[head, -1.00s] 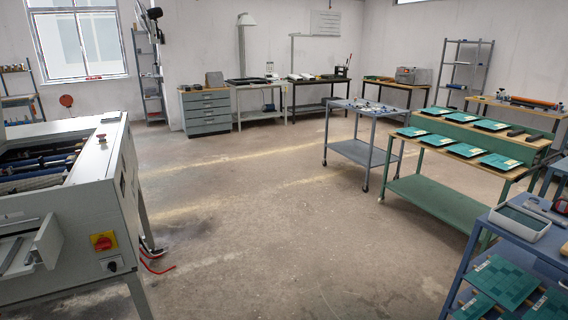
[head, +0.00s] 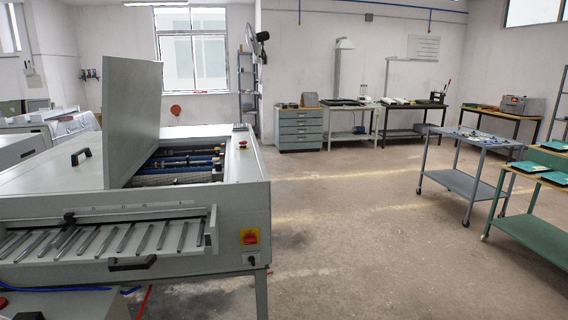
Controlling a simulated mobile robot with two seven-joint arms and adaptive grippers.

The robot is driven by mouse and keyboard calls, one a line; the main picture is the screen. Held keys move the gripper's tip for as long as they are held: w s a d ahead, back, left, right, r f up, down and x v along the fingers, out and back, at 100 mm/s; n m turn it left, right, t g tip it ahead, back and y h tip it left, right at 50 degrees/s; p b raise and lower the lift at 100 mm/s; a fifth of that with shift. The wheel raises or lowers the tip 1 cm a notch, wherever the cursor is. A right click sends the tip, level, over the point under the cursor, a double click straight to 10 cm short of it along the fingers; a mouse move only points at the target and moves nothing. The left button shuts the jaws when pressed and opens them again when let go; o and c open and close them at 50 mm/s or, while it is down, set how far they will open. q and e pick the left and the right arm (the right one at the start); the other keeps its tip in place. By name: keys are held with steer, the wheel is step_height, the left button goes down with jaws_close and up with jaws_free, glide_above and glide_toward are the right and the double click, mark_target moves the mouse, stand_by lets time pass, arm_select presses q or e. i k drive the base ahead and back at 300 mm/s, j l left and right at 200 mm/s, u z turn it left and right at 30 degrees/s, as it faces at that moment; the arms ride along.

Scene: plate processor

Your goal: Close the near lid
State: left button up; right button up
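The plate processor (head: 130,235) is a light grey machine at the left of the head view. A grey lid panel (head: 135,115) stands raised and tilted on its top, beside an open bay with dark and blue rollers (head: 185,160). Left of the panel is a flat top cover (head: 50,180) with a black handle (head: 81,157); it lies down. I cannot tell for sure which of these is the near lid. Neither of my grippers shows in the view.
A slatted feed tray (head: 120,238) with a black handle sticks out at the processor's front. A red and yellow switch (head: 249,237) is on its front corner. Bare floor (head: 370,240) lies open to the right, up to a wheeled blue-grey table (head: 465,180).

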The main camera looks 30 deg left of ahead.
mark_target(133, 88)
steer(key=k+j+u, duration=0.1)
steer(key=j, duration=0.25)
steer(key=k+j+u, duration=0.1)
steer(key=j, duration=0.3)
steer(key=k+j+u, duration=0.1)
steer(key=j, duration=0.25)
steer(key=k+j+u, duration=0.15)
steer(key=j, duration=0.25)
steer(key=k+j+u, duration=0.1)
steer(key=j, duration=0.3)
steer(key=j+u, duration=0.2)
steer(key=j, duration=1.35)
steer(key=i+l+z, duration=0.25)
steer(key=l+z, duration=0.15)
steer(key=l, duration=0.35)
steer(key=i+l+z, duration=0.3)
steer(key=l+z, duration=0.15)
steer(key=l, duration=0.2)
steer(key=i+l+z, duration=0.85)
steer(key=i+u, duration=0.1)
steer(key=i, duration=0.4)
steer(key=i+l+u, duration=0.15)
steer(key=i, duration=0.4)
steer(key=i+l+u, duration=0.1)
steer(key=i, duration=0.4)
